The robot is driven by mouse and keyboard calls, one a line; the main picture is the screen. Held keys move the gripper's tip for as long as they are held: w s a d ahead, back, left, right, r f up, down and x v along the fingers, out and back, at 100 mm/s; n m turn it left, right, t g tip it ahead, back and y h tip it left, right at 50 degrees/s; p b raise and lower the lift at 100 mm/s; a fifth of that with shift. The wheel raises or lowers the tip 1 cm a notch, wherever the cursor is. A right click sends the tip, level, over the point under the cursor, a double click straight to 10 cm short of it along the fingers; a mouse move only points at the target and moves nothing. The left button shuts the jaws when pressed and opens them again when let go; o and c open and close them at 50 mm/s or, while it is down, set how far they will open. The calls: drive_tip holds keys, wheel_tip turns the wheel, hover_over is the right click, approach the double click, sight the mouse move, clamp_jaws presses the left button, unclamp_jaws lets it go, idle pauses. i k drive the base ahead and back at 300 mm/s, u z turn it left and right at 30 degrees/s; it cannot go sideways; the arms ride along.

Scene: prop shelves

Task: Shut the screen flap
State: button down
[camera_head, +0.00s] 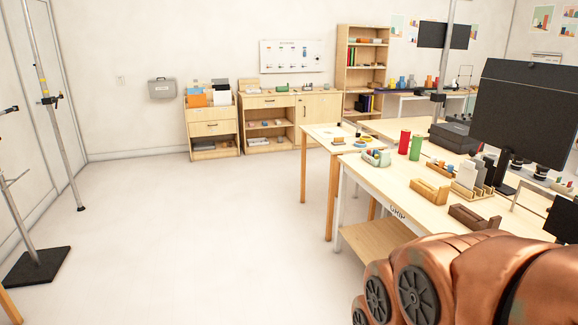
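A large dark screen (525,112) stands at the right on the long wooden table (385,178). A smaller dark screen (443,35) shows farther back, near the wall. I cannot tell which of these, if either, is the screen flap, and no hinge is clear. My copper-coloured arm fills the lower right corner and hides part of the near table. My gripper is not in view. A small dark panel (564,219) shows at the right edge, cut off by the frame; I cannot tell what it is.
Wooden trays (430,191), a red cylinder (404,142) and a green cylinder (416,147) stand on the table. A pole stand with a black base (38,265) is at the left. Low cabinets and a shelf (346,60) line the back wall. The middle floor is clear.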

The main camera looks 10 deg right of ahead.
sight(555, 77)
drive_tip(key=z, duration=0.25)
drive_tip(key=i, duration=1.75)
drive_tip(key=z, duration=0.85)
drive_tip(key=i, duration=1.95)
drive_tip(key=z, duration=0.4)
